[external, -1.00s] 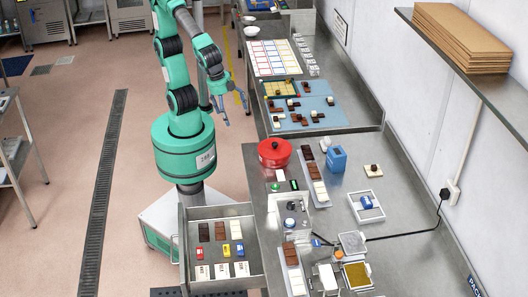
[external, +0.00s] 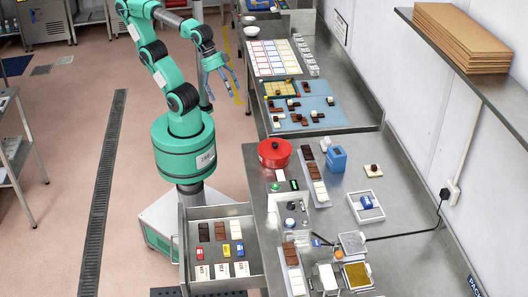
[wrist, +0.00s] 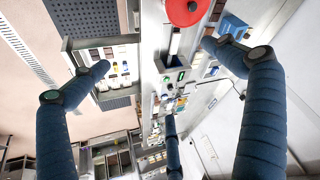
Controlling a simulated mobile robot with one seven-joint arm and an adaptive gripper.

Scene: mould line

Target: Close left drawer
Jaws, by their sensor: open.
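The left drawer (external: 258,265) is pulled out from the front of the steel bench (external: 330,205), below and in front of my base in the external view. Chocolate bars, small coloured boxes and white cards lie in it. In the wrist view the drawer (wrist: 68,48) shows at the upper left, behind a finger. My gripper (external: 221,100) is open and empty. It hangs beside the bench's left edge, well beyond and above the drawer. In the wrist view its blue fingers (wrist: 160,100) are spread wide with nothing between them.
A red pot (external: 274,154), a blue container (external: 336,158) and chocolate trays (external: 318,190) stand on the bench. A blue mat (external: 300,115) with chocolates lies farther back. The floor (external: 75,235) left of my base is clear, apart from a drain grate (external: 98,190).

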